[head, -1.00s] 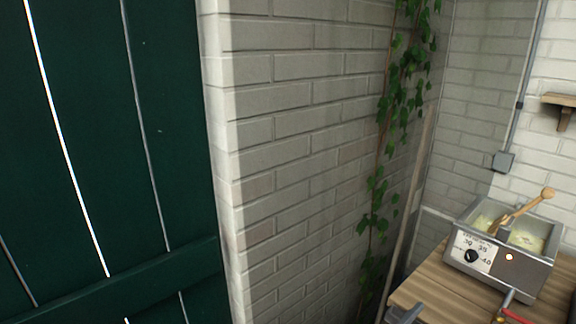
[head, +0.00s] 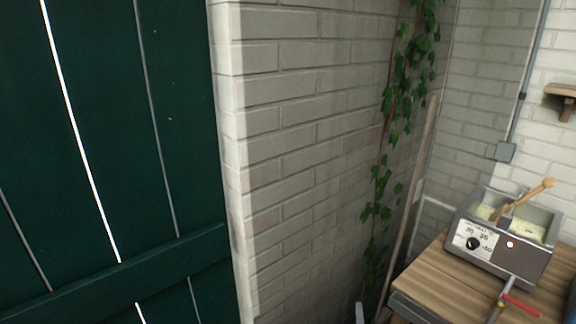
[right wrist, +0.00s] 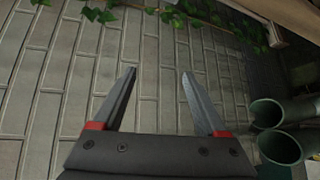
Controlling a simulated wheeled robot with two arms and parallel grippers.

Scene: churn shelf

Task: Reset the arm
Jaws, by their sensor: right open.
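My right gripper (right wrist: 158,92) shows in the right wrist view with its two dark, red-based fingers spread apart. Nothing is between the fingers, and a grey brick surface lies beyond them. My left gripper is not in the head view, and no clear part of my right gripper shows there.
A green plank door (head: 110,150) fills the left, beside a brick wall (head: 300,130) with ivy (head: 400,90). At right, a metal vat (head: 505,240) with a dial and wooden paddle stands on a wooden table (head: 440,280). Green pipes (right wrist: 280,145) show in the wrist view.

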